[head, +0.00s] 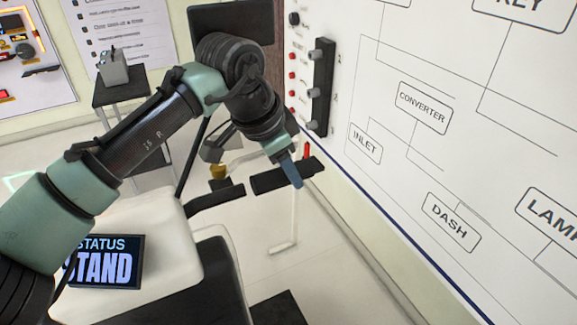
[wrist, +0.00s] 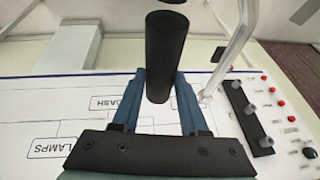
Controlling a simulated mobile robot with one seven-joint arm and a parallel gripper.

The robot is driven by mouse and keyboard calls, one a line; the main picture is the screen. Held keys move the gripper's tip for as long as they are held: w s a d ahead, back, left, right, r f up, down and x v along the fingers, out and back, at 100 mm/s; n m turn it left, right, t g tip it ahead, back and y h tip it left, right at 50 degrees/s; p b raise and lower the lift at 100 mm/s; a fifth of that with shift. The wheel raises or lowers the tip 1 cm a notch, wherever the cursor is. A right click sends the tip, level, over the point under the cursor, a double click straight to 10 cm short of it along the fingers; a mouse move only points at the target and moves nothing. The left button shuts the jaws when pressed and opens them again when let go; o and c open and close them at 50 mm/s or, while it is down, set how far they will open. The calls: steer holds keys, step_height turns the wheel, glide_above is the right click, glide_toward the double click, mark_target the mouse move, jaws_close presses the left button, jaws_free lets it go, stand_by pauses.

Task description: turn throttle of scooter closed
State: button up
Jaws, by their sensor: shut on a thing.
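The throttle (head: 268,181) is a black cylindrical grip on the right end of the scooter's handlebar in the head view. My gripper (head: 296,183) reaches down to it from above, its blue finger crossing the grip near the outer end. In the wrist view the throttle (wrist: 166,45) runs between the two blue fingers of my gripper (wrist: 160,78), which is shut on it. The scooter (head: 150,225) has a pale body with a dark screen reading "STATUS STAND". How far the throttle is turned cannot be told.
A white wall panel (head: 400,60) with labelled boxes and a black switch strip (head: 322,88) stands close on the right. A small dark stand (head: 120,95) is at the back left. A red lever (head: 307,150) shows beside the grip. Pale floor lies below the handlebar.

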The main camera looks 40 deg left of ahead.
jaws_close()
steer(key=r+h+p, duration=0.1)
steer(key=p, duration=0.2)
steer(key=shift+w+a, duration=0.1)
steer(key=shift+w, duration=0.05)
steer(key=g+h+p, duration=0.1)
steer(key=p, duration=0.1)
steer(key=shift+a+n+p, duration=0.1)
steer(key=shift+n+p, duration=0.2)
steer(key=shift+a+f+g+h+p, duration=0.15)
steer(key=shift+f+g+h+p, duration=0.15)
steer(key=shift+h+p, duration=0.5)
steer(key=shift+f, duration=0.1)
steer(key=o, duration=0.9)
jaws_free()
